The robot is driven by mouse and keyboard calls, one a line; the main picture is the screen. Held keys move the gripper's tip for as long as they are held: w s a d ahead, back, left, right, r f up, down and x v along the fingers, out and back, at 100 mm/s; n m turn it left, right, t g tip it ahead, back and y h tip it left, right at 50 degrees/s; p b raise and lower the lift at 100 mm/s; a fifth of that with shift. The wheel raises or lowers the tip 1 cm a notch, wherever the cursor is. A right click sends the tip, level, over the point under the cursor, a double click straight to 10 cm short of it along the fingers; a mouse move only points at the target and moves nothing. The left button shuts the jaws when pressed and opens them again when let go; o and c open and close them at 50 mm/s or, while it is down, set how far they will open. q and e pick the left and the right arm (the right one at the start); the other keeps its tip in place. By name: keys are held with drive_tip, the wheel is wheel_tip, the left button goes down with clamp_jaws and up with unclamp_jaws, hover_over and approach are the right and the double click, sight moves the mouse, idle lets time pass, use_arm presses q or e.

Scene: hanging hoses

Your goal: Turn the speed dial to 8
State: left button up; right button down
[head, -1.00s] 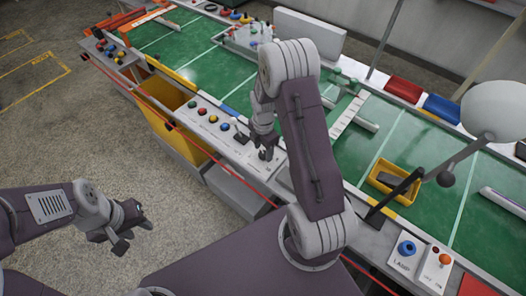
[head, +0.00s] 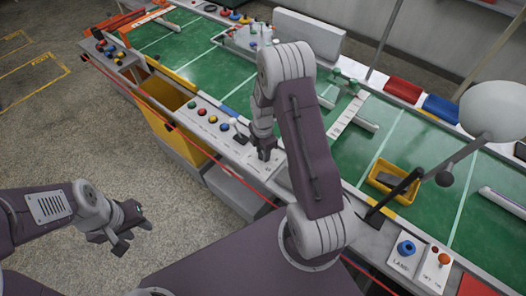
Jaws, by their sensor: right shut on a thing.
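The speed dial is hidden by my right gripper, so I cannot read its setting. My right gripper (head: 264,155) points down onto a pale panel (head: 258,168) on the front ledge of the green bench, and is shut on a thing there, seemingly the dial. My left gripper (head: 132,232) hangs over the floor at the lower left, away from the bench. Its fingers look spread apart, with nothing between them.
A row of coloured buttons (head: 202,111) and a small black lever (head: 238,136) lie left of my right gripper. A yellow tray (head: 394,181), a lamp knob (head: 405,248) and an orange-topped switch (head: 443,259) are to the right. A red cord (head: 222,167) runs along the bench front.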

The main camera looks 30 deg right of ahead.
drive_tip(key=m+p, duration=0.1)
drive_tip(key=m, duration=0.4)
drive_tip(key=shift+r+m, duration=0.1)
drive_tip(key=shift+m, duration=0.3)
drive_tip(key=m+p, duration=0.1)
drive_tip(key=m, duration=0.4)
drive_tip(key=m+p, duration=0.1)
drive_tip(key=m, duration=0.5)
drive_tip(key=shift+m, duration=0.4)
drive_tip(key=m, duration=0.5)
drive_tip(key=shift+w+p, duration=0.1)
drive_tip(key=shift+p, duration=0.3)
drive_tip(key=shift+m, duration=0.3)
drive_tip(key=c, duration=1)
unclamp_jaws()
